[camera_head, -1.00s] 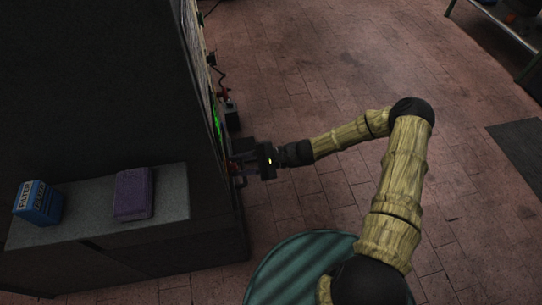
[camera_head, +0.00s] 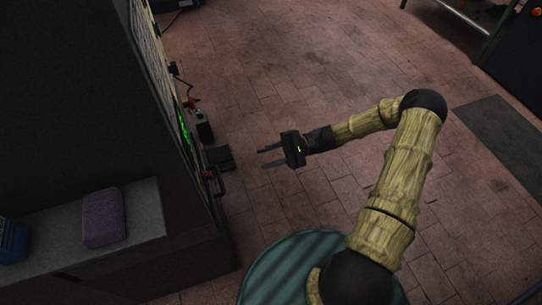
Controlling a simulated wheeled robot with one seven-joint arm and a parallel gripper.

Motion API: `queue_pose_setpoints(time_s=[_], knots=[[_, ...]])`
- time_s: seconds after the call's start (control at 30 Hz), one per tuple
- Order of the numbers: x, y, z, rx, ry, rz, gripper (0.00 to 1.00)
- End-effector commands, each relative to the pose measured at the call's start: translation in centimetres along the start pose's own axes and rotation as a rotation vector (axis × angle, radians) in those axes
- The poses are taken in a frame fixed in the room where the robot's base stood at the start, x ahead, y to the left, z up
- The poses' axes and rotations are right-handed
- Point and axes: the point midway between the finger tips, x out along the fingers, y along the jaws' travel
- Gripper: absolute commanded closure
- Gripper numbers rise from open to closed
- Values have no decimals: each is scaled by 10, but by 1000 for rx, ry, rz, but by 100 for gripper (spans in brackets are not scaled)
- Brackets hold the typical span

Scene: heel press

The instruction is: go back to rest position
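My gripper (camera_head: 271,157) is at the end of my arm, near the middle of the view. Its two fingers point left and stand apart, with nothing between them. It is clear of the machine (camera_head: 160,130) on the left, with a gap of bare floor between them. The machine's front carries a green lit display (camera_head: 184,130) and a red-orange handle (camera_head: 219,186) low on its edge.
A dark flat pedal-like block (camera_head: 219,159) and a small dark box with a red part (camera_head: 203,126) are beside the machine. A purple block (camera_head: 104,218) and a blue box (camera_head: 12,241) rest on a grey ledge (camera_head: 147,209). A dark mat (camera_head: 505,140) lies right; the tiled floor between is free.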

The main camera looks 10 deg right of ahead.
Motion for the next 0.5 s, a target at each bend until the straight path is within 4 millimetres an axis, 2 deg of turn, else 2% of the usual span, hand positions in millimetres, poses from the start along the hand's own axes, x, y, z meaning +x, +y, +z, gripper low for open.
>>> queue_pose_setpoints(time_s=[0.1,0.5], knots=[[-7,0,0,0,2,1,66],[-7,0,0,1,1,0,66]])
